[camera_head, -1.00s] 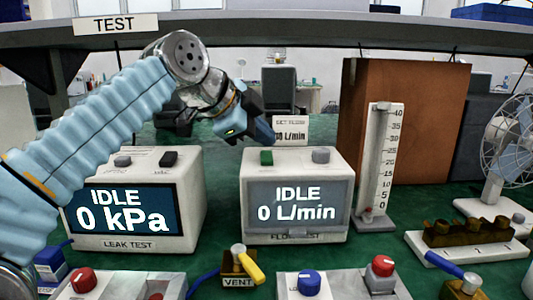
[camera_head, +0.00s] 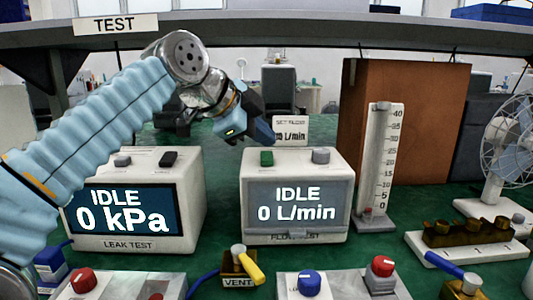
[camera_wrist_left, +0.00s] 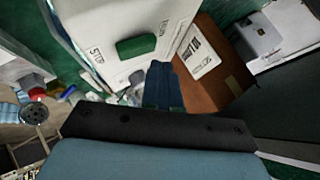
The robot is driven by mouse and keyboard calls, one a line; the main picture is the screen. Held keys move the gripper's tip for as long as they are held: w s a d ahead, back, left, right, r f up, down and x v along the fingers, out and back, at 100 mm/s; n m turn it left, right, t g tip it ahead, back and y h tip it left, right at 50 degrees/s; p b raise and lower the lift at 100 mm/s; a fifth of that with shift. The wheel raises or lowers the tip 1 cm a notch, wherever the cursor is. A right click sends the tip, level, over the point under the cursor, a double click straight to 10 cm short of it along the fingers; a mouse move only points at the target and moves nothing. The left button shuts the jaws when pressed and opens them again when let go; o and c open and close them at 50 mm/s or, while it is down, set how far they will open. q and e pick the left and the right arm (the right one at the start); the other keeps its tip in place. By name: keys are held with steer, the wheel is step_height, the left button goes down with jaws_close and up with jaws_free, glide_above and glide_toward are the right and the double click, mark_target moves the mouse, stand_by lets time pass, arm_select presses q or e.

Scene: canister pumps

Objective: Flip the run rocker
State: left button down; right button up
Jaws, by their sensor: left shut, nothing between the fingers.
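The flow test box (camera_head: 297,225) stands in the middle of the green bench and its screen reads IDLE, 0 L/min. A green rocker (camera_head: 267,158) sits on its top, left of a grey knob (camera_head: 320,156). The green rocker also shows in the left wrist view (camera_wrist_left: 137,46), between printed labels too blurred to read surely. My left gripper (camera_head: 266,137) is above and behind the green rocker, apart from it. Its closed blue fingers (camera_wrist_left: 162,84) hold nothing. My right gripper is in neither view.
The leak test box (camera_head: 190,225) stands to the left, reading IDLE, 0 kPa, with a black switch (camera_head: 168,159) on top. A small sign (camera_head: 291,124) stands behind the flow box. A scale column (camera_head: 380,165) rises at right. Valves and knobbed panels line the front.

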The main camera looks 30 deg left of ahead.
mark_target(263, 157)
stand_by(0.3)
arm_select(q)
steer(key=shift+f+b, duration=0.3)
steer(key=shift+f, duration=0.1)
steer(key=shift+w+f, duration=0.1)
steer(key=shift+f, duration=0.2)
stand_by(0.4)
stand_by(0.4)
steer(key=shift+r+p, duration=0.45)
steer(key=shift+r, duration=0.25)
steer(key=r+p, duration=0.3)
steer(key=s+r+p, duration=0.1)
steer(key=r, duration=0.1)
steer(key=shift+d+r+p, duration=0.1)
steer(key=shift+d+p, duration=0.1)
steer(key=shift+p, duration=0.1)
steer(key=shift+w, duration=0.1)
